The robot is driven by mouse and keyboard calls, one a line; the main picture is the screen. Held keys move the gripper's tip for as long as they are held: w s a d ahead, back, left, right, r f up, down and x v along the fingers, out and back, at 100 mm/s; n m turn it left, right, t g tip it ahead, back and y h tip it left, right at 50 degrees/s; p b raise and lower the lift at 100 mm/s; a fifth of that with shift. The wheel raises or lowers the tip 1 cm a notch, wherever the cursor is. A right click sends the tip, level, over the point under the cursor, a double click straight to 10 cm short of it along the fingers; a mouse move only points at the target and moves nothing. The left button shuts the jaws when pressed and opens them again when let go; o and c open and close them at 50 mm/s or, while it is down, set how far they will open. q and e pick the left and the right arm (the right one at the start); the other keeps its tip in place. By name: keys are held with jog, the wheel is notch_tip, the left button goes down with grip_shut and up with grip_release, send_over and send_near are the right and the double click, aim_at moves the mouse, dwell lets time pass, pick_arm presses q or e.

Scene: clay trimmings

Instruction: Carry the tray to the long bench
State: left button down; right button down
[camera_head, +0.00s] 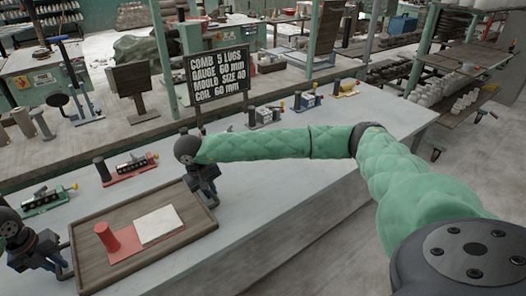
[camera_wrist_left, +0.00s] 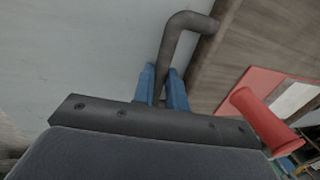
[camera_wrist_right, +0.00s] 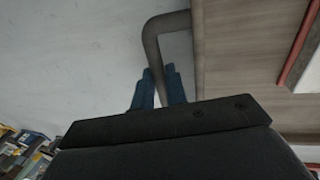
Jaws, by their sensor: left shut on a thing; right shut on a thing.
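The brown wooden tray (camera_head: 150,199) is over the near left part of the pale grey bench top (camera_head: 262,180) in the head view. I cannot tell whether it rests on the top or hangs just above it. It carries a red piece with an upright post (camera_head: 108,237) and a white slab (camera_head: 158,225). My left gripper (camera_head: 62,267) is shut on the bent bar handle at the tray's left end (camera_wrist_left: 183,24). My right gripper (camera_head: 211,197) is shut on the matching handle at the other end (camera_wrist_right: 152,42).
A black sign (camera_head: 219,75) with white text stands behind the bench. A red device (camera_head: 130,168), a green one (camera_head: 48,200) and several others line the bench's back edge. The bench top right of the tray is clear. A shelf rack (camera_head: 455,100) stands at far right.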

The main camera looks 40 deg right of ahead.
pick_arm(q)
jog(key=c, duration=1.4)
grip_release()
jog(key=shift+a, duration=0.1)
pick_arm(e)
jog(key=c, duration=1.4)
grip_release()
jog(key=shift+d, duration=0.15)
pick_arm(q)
jog(key=shift+r, duration=0.1)
pick_arm(e)
jog(key=shift+r, duration=0.1)
